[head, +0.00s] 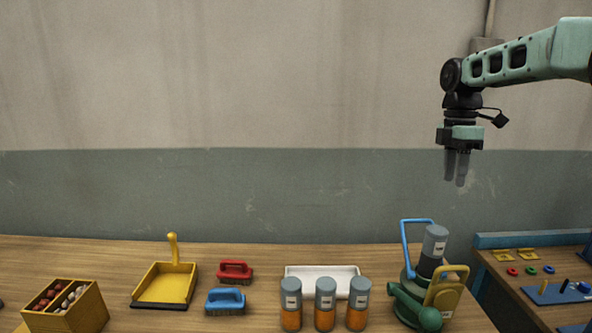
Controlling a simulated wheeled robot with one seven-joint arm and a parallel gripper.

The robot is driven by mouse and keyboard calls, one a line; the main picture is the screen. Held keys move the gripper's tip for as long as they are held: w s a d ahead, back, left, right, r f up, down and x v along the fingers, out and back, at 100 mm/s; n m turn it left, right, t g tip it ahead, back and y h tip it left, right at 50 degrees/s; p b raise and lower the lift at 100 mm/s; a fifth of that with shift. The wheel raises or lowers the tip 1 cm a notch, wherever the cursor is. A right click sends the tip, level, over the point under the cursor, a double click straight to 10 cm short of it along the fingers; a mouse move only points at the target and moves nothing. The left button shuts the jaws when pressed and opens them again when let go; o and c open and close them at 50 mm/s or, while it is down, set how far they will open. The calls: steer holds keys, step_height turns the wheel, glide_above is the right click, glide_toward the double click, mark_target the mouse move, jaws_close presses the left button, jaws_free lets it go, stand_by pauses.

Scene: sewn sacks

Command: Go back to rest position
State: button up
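My gripper (456,181) hangs from the green arm at the upper right of the head view, fingers pointing down. It is high above the table, apart from everything on it. Its two grey fingers appear close together, and nothing shows between them. From this angle I cannot tell if they are open or shut.
The wooden table (110,258) holds a yellow dustpan (165,285), a red brush (235,271), a blue brush (225,301), a white tray (345,274), three orange containers with grey tops (325,305), a compartment box (80,315) and a green device (412,309). The air around my gripper is clear.

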steer(key=s+a+f+m+b, duration=0.1)
steer(key=s+a+f+m, duration=0.15)
steer(key=s+a, duration=0.65)
steer(key=s+a+f+m+b, duration=0.2)
steer(key=s+a+f, duration=0.2)
steer(key=s+a, duration=0.5)
steer(key=s+a+f+m+t+b, duration=0.1)
steer(key=s+f, duration=0.4)
steer(key=s, duration=0.5)
steer(key=s+a+f+m+b, duration=0.1)
steer(key=s+f+m, duration=0.3)
steer(key=s, duration=0.7)
steer(key=shift+a+f+t+y, duration=0.3)
steer(key=shift+a+f+t, duration=0.1)
steer(key=shift+a+f, duration=0.2)
steer(key=shift+s+m, duration=0.1)
steer(key=shift+m, duration=0.15)
